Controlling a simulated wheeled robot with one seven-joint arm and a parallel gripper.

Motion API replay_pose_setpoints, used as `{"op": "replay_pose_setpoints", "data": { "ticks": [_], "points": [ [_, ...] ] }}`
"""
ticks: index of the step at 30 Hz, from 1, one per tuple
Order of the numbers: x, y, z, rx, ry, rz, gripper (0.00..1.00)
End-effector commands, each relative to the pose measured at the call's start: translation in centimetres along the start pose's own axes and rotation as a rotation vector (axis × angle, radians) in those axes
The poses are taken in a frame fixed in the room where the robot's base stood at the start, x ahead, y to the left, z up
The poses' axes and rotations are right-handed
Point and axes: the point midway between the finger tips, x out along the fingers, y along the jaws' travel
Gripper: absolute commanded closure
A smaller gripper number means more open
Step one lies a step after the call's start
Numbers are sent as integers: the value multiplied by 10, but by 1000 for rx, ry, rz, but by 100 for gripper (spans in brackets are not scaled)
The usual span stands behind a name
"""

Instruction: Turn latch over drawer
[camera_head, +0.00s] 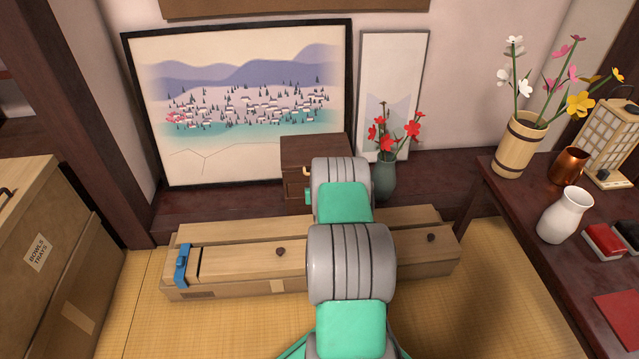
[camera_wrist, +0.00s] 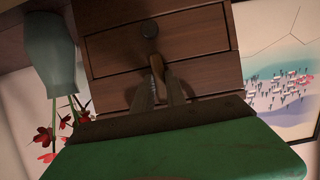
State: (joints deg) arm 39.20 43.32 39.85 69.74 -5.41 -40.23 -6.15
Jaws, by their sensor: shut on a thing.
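A small dark wooden drawer cabinet (camera_head: 305,150) stands on the back ledge, partly hidden behind my arm. The wrist view shows it upside down, with a drawer front (camera_wrist: 195,38) and a round dark knob (camera_wrist: 150,29). A small brown latch (camera_wrist: 157,66) sits at the edge of that drawer front, in the middle of the cabinet face. My gripper (camera_wrist: 160,82) is at the cabinet face, its narrow grey fingers shut on the latch. The exact angle of the latch is hard to tell. In the head view my arm hides most of the gripper.
A green vase (camera_head: 385,180) with red flowers stands close right of the cabinet. A framed landscape picture (camera_head: 240,65) leans behind it. A long wooden box (camera_head: 235,262) with a blue clip (camera_head: 182,266) lies in front, under my arm.

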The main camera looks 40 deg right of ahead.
Motion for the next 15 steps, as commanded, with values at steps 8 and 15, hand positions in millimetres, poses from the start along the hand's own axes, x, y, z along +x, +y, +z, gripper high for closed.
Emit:
{"op": "replay_pose_setpoints", "data": {
  "ticks": [8, 15],
  "points": [
    [0, 1, -1, -3, 1, 1, 82],
    [0, 0, 0, -1, 0, 1, 62]
  ]
}}
